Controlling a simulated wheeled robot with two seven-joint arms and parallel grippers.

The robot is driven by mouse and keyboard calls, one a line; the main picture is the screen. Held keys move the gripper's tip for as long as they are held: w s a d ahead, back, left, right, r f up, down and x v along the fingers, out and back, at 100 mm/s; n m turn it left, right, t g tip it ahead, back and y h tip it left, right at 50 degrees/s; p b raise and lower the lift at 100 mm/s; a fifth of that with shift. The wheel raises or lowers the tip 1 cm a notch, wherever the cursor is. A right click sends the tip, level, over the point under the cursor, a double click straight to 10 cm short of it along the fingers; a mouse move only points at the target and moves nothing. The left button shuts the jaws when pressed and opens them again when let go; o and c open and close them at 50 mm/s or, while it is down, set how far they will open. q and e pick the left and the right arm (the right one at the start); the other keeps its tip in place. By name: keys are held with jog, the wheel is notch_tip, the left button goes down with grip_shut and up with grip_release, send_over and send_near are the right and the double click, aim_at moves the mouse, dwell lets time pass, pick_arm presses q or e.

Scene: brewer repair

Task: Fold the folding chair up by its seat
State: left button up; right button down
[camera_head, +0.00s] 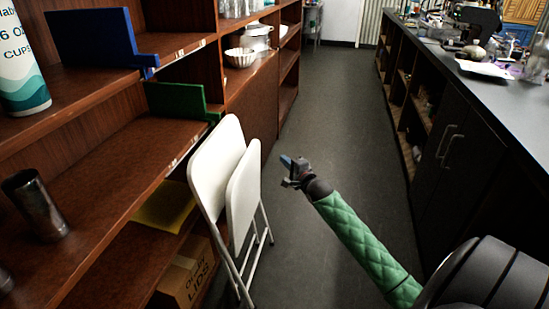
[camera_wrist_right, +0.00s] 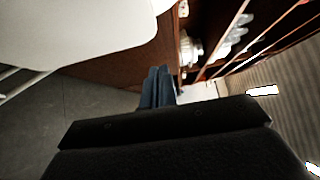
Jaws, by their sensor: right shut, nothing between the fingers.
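The white folding chair (camera_head: 215,162) stands upright against the shelf unit on the left in the head view. Its seat (camera_head: 243,190) is tilted up steeply, close to the backrest, and its thin metal legs are close together. My right gripper (camera_head: 287,163) is in front of the chair, to the right of the seat, with a gap between them. Its blue-grey fingers (camera_wrist_right: 158,86) are shut with nothing between them. A white chair panel (camera_wrist_right: 75,30) fills the upper left of the right wrist view. My left gripper is not in view.
The wooden shelf unit (camera_head: 120,190) runs along the left, with a metal cup (camera_head: 36,205) and a cardboard box (camera_head: 186,280) on its shelves. A dark counter (camera_head: 500,95) lines the right. The grey aisle floor (camera_head: 325,100) between them is clear.

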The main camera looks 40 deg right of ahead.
send_near(257, 142)
jog(key=w+d, duration=0.3)
jog(key=shift+w+a+r, duration=0.15)
jog(key=shift+w+a, duration=1.15)
